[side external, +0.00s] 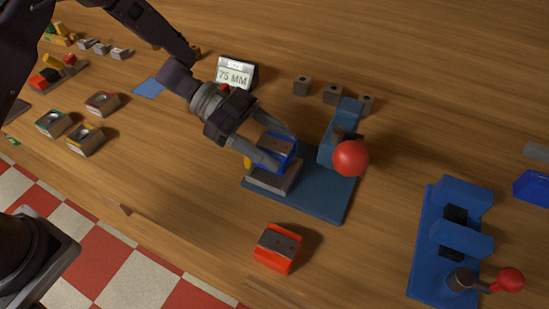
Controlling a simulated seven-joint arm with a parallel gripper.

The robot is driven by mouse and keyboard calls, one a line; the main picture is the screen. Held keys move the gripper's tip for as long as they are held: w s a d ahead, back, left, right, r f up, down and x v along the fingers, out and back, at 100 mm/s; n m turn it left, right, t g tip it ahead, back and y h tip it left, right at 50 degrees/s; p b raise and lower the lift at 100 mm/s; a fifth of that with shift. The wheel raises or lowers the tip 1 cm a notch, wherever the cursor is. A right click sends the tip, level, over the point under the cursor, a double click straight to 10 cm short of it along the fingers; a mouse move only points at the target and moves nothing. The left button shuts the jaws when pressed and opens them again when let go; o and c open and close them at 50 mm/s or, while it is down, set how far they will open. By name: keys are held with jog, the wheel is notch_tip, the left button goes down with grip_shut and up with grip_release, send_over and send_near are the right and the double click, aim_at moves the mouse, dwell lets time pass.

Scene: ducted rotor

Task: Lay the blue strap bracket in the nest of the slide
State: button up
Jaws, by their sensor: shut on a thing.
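The blue strap bracket (283,153) is between the fingers of my gripper (276,147), which is shut on it. The bracket is right over a grey block (271,180), which looks like the slide with its nest. The block sits at the left of a dark blue base plate (318,196). I cannot tell whether the bracket touches the nest or is slightly above it. The near finger hides part of the bracket and block. A bit of yellow shows left of the block.
A blue clamp post (345,117) with a red ball (350,158) stands close right of my gripper. Another blue fixture (430,246) is at right. A "75 MM" sign (236,74) and small blocks (333,95) stand behind.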

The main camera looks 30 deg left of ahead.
jog(key=shift+f, duration=1.8)
jog(key=shift+f, duration=0.1)
jog(key=o, duration=1.5)
jog(key=v, duration=1.2)
